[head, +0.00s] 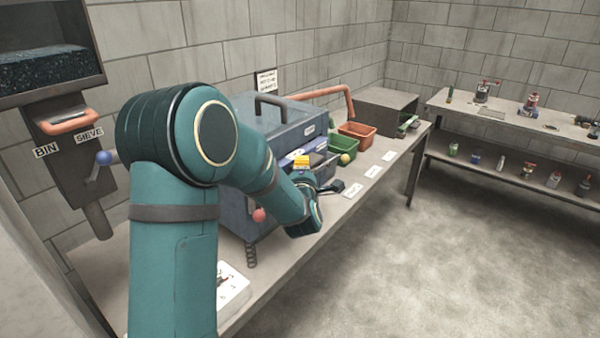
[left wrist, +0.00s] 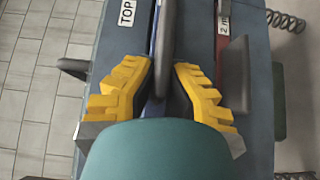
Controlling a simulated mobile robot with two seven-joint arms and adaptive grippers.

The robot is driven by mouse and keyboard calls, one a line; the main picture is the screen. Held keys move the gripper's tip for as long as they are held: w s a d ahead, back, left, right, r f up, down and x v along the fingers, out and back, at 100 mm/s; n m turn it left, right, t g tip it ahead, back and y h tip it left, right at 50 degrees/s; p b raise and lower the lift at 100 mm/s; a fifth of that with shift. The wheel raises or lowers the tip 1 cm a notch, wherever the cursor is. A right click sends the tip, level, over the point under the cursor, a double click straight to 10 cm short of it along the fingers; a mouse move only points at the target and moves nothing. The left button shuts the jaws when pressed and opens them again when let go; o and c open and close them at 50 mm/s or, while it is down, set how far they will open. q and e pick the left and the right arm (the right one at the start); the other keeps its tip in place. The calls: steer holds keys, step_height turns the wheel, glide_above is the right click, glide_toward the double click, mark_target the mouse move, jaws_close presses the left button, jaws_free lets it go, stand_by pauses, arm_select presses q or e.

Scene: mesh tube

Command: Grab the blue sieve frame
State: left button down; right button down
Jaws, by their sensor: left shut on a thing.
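In the head view the left gripper (head: 301,161) is at the box's front face, mostly behind my arm. A red-edged frame (left wrist: 223,20) with its own grey handle and a label sits to the right in the left wrist view. My right gripper is not in view.
The blue-grey box (head: 270,117) stands on a long bench with a green bin (head: 343,148), an orange bin (head: 357,135) and several white cards. A second bench (head: 510,118) with small items stands at the right. The floor between is clear.

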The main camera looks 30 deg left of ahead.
arm_select(q)
steer(key=shift+d, duration=0.25)
steer(key=c, duration=1.1)
jaws_free()
steer(key=shift+a, duration=0.1)
steer(key=shift+o, duration=0.2)
steer(key=v, duration=1.2)
